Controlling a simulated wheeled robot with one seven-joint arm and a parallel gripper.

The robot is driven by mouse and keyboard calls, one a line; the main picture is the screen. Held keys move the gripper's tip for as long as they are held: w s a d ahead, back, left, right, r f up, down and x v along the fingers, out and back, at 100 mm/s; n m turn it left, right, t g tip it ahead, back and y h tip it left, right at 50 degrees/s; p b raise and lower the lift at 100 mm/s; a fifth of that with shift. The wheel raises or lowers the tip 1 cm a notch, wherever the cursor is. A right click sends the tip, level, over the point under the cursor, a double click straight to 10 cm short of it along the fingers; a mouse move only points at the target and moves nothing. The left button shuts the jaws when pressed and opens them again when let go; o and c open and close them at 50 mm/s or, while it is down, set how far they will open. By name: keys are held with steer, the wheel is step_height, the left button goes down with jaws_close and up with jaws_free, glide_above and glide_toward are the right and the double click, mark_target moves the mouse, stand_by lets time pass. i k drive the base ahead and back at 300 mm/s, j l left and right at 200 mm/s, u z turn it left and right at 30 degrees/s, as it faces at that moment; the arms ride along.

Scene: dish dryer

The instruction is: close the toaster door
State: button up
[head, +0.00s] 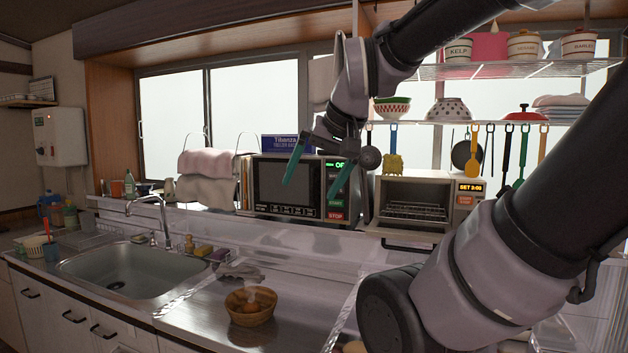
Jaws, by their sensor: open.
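The toaster (460,213) is a pale box oven on the shelf at centre right, with a lit display and an orange-red button on its right panel. Its front is open and the wire rack (415,211) shows inside. The toaster door (408,246) appears folded down below the opening, with a dark handle bar at its lower edge. My gripper (310,190) has two teal fingers spread apart with nothing between them. It hangs left of the toaster, in front of the microwave in the picture, apart from the toaster door.
The microwave (278,187) stands left of the toaster. Utensils (507,150) hang from the rack above right. A wooden bowl (250,306) sits on the steel counter (200,318), right of the sink (135,273). Counter space around the bowl is mostly clear.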

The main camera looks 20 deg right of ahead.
mark_target(411, 230)
steer(key=z, duration=1.35)
steer(key=l+z, duration=0.15)
steer(key=i+l, duration=0.05)
